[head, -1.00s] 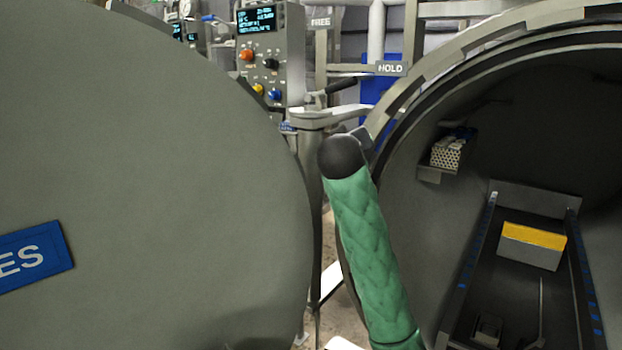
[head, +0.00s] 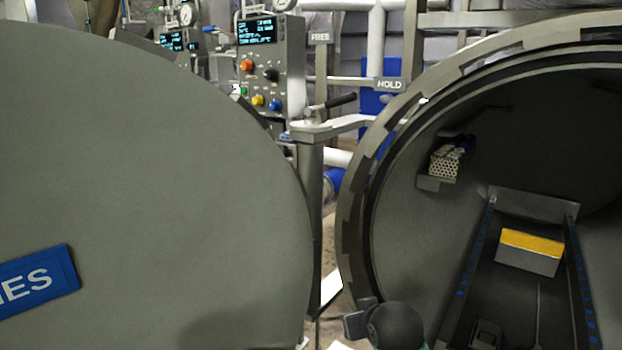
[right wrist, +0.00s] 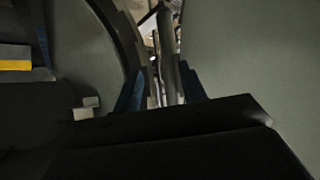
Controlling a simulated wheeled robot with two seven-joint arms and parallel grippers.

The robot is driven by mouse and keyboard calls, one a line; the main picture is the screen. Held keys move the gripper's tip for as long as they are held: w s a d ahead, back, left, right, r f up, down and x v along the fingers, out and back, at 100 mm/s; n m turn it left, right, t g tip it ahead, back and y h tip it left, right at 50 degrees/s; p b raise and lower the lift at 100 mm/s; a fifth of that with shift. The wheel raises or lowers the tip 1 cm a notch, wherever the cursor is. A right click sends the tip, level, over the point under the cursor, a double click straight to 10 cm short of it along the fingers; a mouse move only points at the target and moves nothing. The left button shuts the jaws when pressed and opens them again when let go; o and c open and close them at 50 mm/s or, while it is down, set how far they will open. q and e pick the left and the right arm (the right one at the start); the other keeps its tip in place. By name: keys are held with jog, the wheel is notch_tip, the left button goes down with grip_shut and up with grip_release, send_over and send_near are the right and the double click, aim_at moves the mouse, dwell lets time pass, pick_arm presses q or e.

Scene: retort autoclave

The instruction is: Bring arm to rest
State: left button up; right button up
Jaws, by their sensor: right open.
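My right gripper (right wrist: 161,92) shows in the right wrist view as two dark bluish fingers, apart with nothing seen between them. Beyond them is the narrow gap between the vessel rim and the open door. In the head view a black rounded part of my arm (head: 393,326) shows at the bottom edge, in front of the vessel's lower rim; I cannot make out the fingers there. My left gripper is in neither view.
The big grey door (head: 170,190) stands open at left. The round vessel (head: 352,215) is open at right, holding rails and a yellow-topped box (head: 530,255). A control panel (head: 270,65) and a black-handled lever (head: 333,102) stand behind the gap.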

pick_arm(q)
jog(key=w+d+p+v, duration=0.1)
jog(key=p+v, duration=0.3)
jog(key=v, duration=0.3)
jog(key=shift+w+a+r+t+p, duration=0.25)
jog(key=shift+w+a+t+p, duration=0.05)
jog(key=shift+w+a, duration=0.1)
pick_arm(e)
jog(key=s+d+f+g, duration=0.1)
jog(key=s+f+g, duration=0.1)
jog(key=s+f, duration=0.6)
jog(key=s+d+f+g, duration=0.1)
jog(key=s+f+g, duration=0.2)
jog(key=s+f, duration=0.5)
jog(key=s+d+f+g, duration=0.1)
jog(key=s+f, duration=0.7)
jog(key=s, duration=1)
jog(key=shift+s+m+g, duration=0.2)
jog(key=shift+m+g, duration=0.2)
jog(key=shift+g, duration=0.5)
jog(key=shift+d, duration=0.15)
jog(key=shift+c, duration=0.5)
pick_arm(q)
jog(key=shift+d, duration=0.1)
pick_arm(e)
jog(key=shift+d, duration=0.1)
